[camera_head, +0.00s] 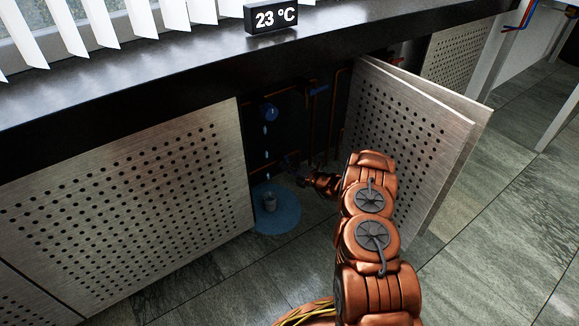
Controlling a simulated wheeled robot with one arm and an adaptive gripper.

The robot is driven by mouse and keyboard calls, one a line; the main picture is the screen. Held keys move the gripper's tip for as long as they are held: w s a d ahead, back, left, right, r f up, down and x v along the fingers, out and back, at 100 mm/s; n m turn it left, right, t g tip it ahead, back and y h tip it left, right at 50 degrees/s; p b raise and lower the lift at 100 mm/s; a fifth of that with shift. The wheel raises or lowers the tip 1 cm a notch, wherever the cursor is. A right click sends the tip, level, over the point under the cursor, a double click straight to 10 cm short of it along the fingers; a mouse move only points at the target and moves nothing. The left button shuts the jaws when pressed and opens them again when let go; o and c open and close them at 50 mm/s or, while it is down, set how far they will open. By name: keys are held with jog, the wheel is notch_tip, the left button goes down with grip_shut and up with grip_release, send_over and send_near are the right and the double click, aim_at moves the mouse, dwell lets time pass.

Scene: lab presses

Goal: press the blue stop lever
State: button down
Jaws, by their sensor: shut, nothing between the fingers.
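A small blue lever-like handle (318,90) sits on the copper pipes inside the open cabinet, near its upper right. A rounder blue piece (270,112) sits to its left on the pipework. My gripper (303,180) is shut and empty. In the picture it is low in the cabinet opening, well below the blue handle and apart from it. Its fingertips are small and dark against the shadowed interior.
Perforated doors (405,135) stand open at the right. A closed panel (130,205) is at the left. The dark counter (180,95) overhangs the opening.

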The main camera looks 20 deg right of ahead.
jog(key=s+d+p, duration=0.2)
jog(key=s+p, duration=0.1)
jog(key=s, duration=0.6)
jog(key=shift+d, duration=0.3)
dwell(0.3)
